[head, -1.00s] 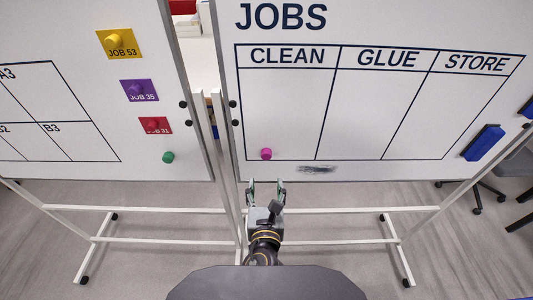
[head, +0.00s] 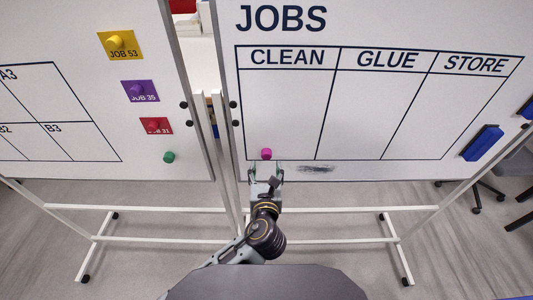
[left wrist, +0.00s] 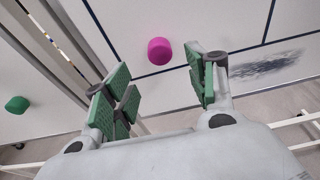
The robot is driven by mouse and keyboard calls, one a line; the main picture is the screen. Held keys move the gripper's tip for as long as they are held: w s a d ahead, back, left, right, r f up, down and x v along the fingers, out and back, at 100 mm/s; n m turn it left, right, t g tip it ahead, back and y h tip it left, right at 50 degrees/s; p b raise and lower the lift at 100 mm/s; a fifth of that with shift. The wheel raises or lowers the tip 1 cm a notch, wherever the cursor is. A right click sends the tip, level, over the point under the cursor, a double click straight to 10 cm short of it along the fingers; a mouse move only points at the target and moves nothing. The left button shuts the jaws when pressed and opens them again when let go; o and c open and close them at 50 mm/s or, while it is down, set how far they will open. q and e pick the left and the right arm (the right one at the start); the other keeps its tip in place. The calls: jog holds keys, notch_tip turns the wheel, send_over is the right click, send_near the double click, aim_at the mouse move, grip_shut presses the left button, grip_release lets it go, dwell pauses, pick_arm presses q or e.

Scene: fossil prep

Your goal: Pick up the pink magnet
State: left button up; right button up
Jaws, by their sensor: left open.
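The pink magnet (head: 266,154) is on the right whiteboard (head: 400,168), at the bottom of the CLEAN column near its lower line. It also shows in the left wrist view (left wrist: 160,51), beyond the gap between the fingers. My left gripper (head: 266,172) is open and empty, just below the magnet and close to the board's lower edge. In the left wrist view its green-padded fingers (left wrist: 162,92) stand apart, with the magnet ahead of them and not between the pads. My right gripper is not in view.
A green magnet (head: 169,157) is on the left whiteboard (head: 150,172), below yellow, purple and red job cards. A dark smudge (head: 317,169) marks the right board. A blue eraser (head: 483,143) is at its right. White stand posts (head: 226,160) rise between the boards.

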aim_at(266, 157)
pick_arm(q)
jog(key=shift+w+f, duration=0.1)
jog(key=shift+w, duration=0.35)
jog(key=shift+w, duration=0.1)
jog(key=shift+w+d+f+p, duration=0.15)
jog(key=shift+w+p, duration=0.1)
jog(key=shift+w, duration=1)
jog(key=shift+w+a+f+p, duration=0.15)
jog(key=shift+w+p, duration=0.1)
jog(key=shift+w, duration=0.95)
jog(key=shift+d, duration=0.1)
jog(key=c, duration=1)
jog(key=shift+c, duration=0.2)
